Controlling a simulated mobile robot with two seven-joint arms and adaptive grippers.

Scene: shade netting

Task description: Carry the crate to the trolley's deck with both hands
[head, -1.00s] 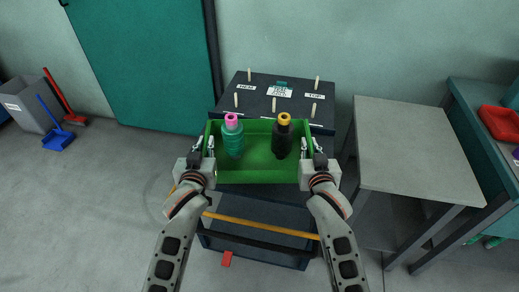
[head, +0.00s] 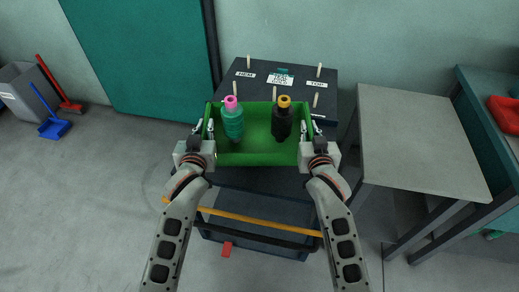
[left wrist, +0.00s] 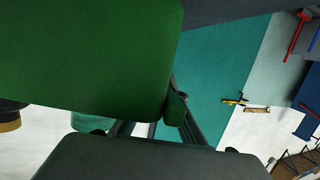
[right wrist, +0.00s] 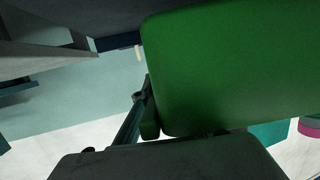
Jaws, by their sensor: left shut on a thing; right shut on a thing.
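The green crate (head: 262,158) is held level in the air between my two grippers, in the middle of the head view. It holds a teal bottle with a pink top (head: 232,122) and a black bottle with an orange top (head: 281,122), both upright. My left gripper (head: 206,134) is shut on the crate's left side. My right gripper (head: 310,134) is shut on its right side. The crate's wall also fills much of the left wrist view (left wrist: 90,60) and right wrist view (right wrist: 230,70). The trolley's dark deck (head: 314,84), with several pegs and white labels, shows beyond the crate, partly hidden by it.
A grey table (head: 415,140) stands to the right, by a teal bench with a red tray (head: 503,110). A yellow bar (head: 250,223) crosses the trolley's near side. A grey bin (head: 28,90), blue dustpan (head: 54,127) and red broom (head: 62,95) stand left.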

